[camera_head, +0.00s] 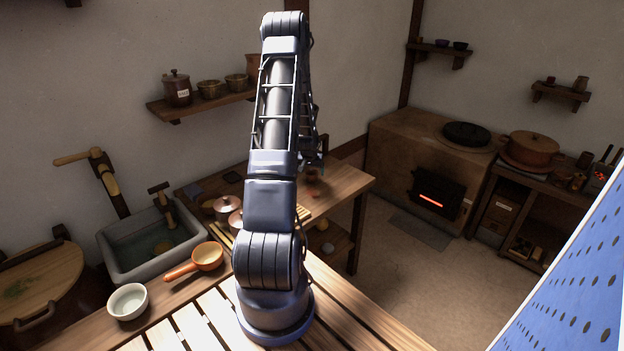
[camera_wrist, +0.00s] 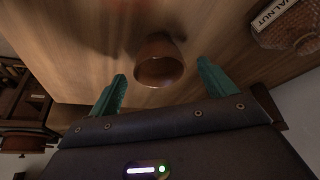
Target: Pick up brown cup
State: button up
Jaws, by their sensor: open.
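The brown cup (camera_wrist: 159,60) sits on the wooden table (camera_wrist: 215,30) in the wrist view, its round rim towards the camera. My gripper (camera_wrist: 161,70) is open, with one green finger on each side of the cup and a gap on both sides. The cup is close ahead of the fingertips; I cannot tell whether it is fully between them. In the head view a small brown cup (camera_head: 312,173) shows just below my gripper, which my arm mostly hides.
A woven container labelled WALNUT (camera_wrist: 292,30) stands to the right in the wrist view. Lidded pots (camera_head: 227,207) and boards share the table in the head view. A stone sink (camera_head: 150,262), an orange pan (camera_head: 207,256) and a pale bowl (camera_head: 128,301) lie left.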

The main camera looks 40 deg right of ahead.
aim_at(312, 174)
jog(key=x, duration=0.4)
jog(key=shift+d+f, duration=0.1)
jog(key=shift+f, duration=0.05)
jog(key=c, duration=1.1)
